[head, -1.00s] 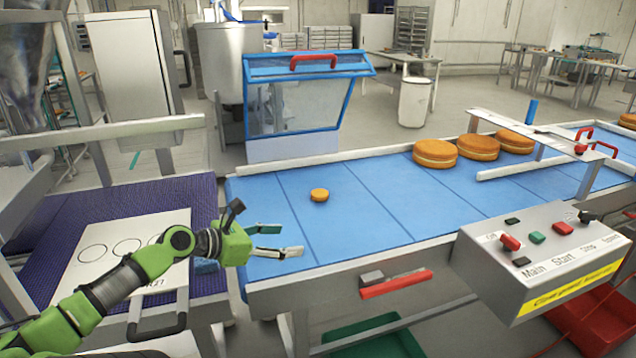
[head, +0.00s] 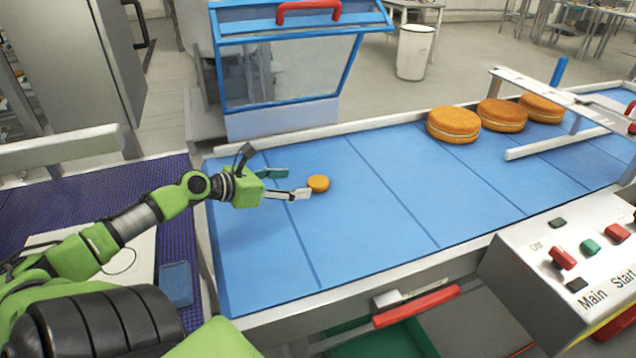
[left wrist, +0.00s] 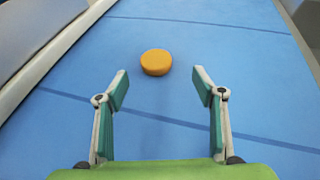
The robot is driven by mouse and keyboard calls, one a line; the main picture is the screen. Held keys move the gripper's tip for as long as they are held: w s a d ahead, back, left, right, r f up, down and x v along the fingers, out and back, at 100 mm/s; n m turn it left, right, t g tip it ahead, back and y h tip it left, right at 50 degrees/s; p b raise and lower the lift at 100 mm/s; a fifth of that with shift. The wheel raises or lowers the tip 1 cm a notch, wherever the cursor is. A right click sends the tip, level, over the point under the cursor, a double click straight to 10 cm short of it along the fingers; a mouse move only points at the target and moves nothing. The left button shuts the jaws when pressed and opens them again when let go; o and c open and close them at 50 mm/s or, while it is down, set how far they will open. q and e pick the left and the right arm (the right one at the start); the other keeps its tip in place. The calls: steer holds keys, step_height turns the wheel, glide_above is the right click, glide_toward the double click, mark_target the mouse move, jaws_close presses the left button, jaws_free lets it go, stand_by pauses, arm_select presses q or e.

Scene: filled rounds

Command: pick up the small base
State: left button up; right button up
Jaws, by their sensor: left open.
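The small base (head: 318,183) is a small round orange-brown cake disc lying flat on the blue conveyor belt (head: 370,215). My left gripper (head: 290,184) is open and empty over the belt, just left of the small base in the head view. In the left wrist view the small base (left wrist: 156,62) lies just beyond the open fingertips (left wrist: 160,82), roughly centred between them and not touched. My right gripper is not in view.
Several large filled rounds, such as the nearest one (head: 453,125), sit farther along the belt at the back right. A blue-framed clear guard (head: 290,70) stands behind the belt. A control box (head: 570,270) is at the front right. The belt around the small base is clear.

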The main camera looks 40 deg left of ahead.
mark_target(316, 182)
arm_select(q)
steer(key=x, duration=0.3)
steer(key=shift+w+a+f+b, duration=0.15)
steer(key=shift+w+f+b, duration=0.1)
steer(key=shift+w+b, duration=0.15)
steer(key=shift+w+f, duration=0.15)
steer(key=shift+w, duration=0.1)
steer(key=x, duration=0.1)
steer(key=b+x, duration=0.1)
steer(key=shift+w+a+f, duration=0.2)
steer(key=shift+w+f, duration=0.1)
steer(key=shift+w+d+f, duration=0.15)
steer(key=shift+w+f, duration=0.05)
steer(key=shift+w, duration=0.35)
steer(key=shift+w+d+f, duration=0.1)
steer(key=shift+w+f, duration=0.05)
steer(key=shift+w, duration=0.1)
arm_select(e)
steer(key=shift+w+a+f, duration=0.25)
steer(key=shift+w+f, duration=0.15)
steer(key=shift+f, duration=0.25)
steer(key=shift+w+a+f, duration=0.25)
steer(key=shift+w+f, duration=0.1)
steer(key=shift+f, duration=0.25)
arm_select(q)
steer(key=c, duration=0.9)
